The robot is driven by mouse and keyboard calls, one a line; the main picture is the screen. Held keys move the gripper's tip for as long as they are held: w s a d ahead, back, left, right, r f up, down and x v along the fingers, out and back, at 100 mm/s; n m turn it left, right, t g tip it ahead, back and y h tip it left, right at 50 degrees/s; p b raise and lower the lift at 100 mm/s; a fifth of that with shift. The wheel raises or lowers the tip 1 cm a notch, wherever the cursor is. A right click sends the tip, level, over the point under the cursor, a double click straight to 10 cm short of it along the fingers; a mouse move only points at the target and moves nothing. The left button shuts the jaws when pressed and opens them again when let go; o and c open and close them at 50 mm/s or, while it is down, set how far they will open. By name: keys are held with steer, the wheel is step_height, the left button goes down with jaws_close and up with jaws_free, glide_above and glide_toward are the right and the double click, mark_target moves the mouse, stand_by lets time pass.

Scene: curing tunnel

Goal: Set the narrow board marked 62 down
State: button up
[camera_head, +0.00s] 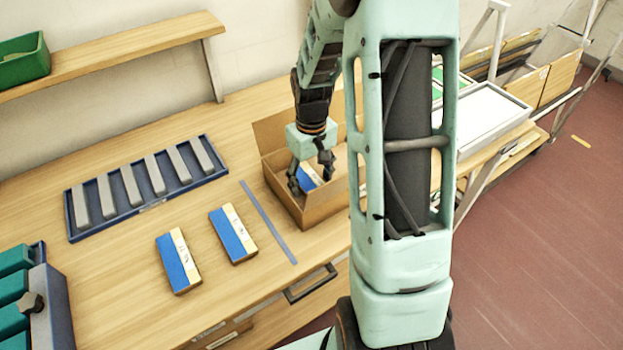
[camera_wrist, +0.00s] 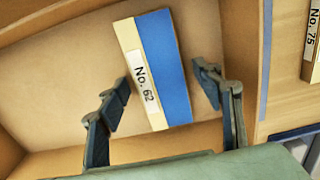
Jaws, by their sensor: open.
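The narrow board marked 62 (camera_wrist: 160,70) is blue and pale wood with a white "No. 62" label. It lies inside an open cardboard box (camera_head: 319,211); part of the board (camera_head: 309,178) also shows in the head view. My gripper (camera_wrist: 166,90) is open, with one finger on each side of the board and a visible gap to each. In the head view my gripper (camera_head: 312,178) reaches down into the box. My arm hides the box's right side.
Two similar boards (camera_head: 177,262) (camera_head: 233,235) lie on the wooden bench, left of a blue strip (camera_head: 268,221). One marked 75 (camera_wrist: 312,45) shows in the wrist view. A blue tray (camera_head: 72,222) of grey bars stands behind. A shelf (camera_head: 120,52) overhangs the back.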

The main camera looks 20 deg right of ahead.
mark_target(312, 184)
steer(key=shift+r, duration=0.1)
step_height(312, 184, up, 12)
stand_by(0.5)
